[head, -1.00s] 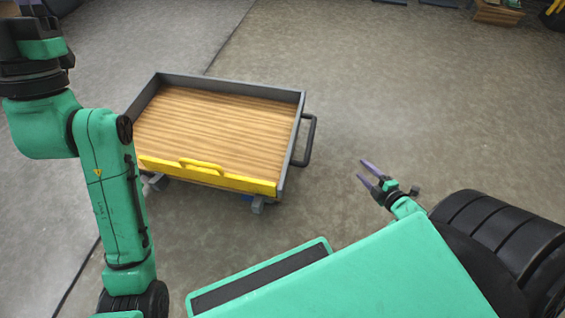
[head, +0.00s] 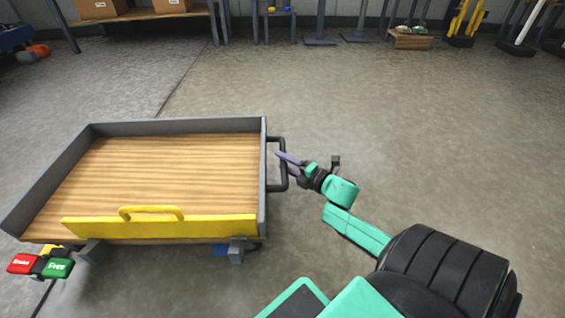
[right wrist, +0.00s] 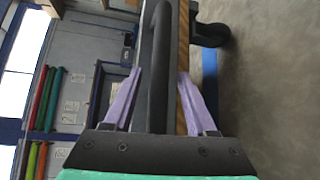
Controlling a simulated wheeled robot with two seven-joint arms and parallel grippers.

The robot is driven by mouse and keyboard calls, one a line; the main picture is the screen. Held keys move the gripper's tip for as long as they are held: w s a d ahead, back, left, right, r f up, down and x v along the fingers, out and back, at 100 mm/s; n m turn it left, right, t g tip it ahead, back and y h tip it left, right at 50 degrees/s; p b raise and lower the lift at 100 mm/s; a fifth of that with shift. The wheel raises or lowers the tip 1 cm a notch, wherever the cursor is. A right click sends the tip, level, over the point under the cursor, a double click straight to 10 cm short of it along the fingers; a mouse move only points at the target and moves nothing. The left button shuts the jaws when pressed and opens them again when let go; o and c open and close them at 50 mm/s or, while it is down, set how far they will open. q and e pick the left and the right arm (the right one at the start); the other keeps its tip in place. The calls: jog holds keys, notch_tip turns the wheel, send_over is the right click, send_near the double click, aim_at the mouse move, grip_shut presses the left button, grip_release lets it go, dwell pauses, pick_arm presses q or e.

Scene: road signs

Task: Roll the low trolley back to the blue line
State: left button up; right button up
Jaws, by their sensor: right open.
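The low trolley (head: 165,175) has a wooden deck, grey side walls and a yellow front panel. It stands on the floor at the left of the head view. Its dark side handle (head: 284,182) sticks out to the right. My right gripper (head: 284,163) is at this handle with purple fingers open. In the right wrist view, the handle bar (right wrist: 158,50) lies between the two fingers with gaps beside it. A blue strip (right wrist: 209,85) shows on the floor below a black caster (right wrist: 211,34). My left gripper is out of view.
A red pedal (head: 24,263) and a green pedal (head: 57,268) marked Free sit at the trolley's lower left. A bench with boxes (head: 170,6) and several stands line the far wall. The floor right of and behind the trolley is clear.

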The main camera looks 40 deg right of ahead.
jog(key=shift+w, duration=0.45)
jog(key=shift+c, duration=0.4)
grip_shut()
dwell(0.8)
